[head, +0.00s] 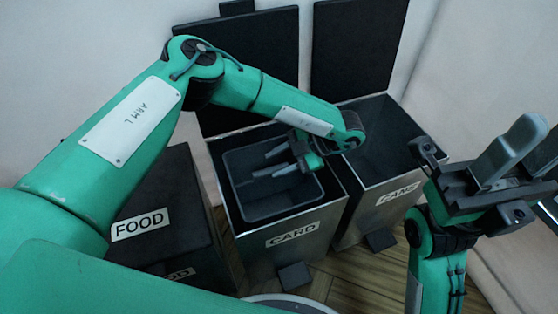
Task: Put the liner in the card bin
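The card bin (290,238) is a metal box with a CARD label, its lid (250,60) standing open behind it. A dark grey liner (283,207) sits inside it, its rim a little below the bin's top edge. How deep it is seated cannot be told. My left gripper (262,164) is over the liner's opening, its two grey fingers apart with nothing visible between them. My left forearm passes over the bin's back edge. My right gripper (510,150) is raised at the right, away from the bin. The gap between its fingers is not clear.
The open cans bin (398,196) stands to the right, its lid (358,48) upright behind it. The dark food bin (142,224) stands to the left, closed on top. Pedals (294,277) stick out at the front. A light wall is behind and at right.

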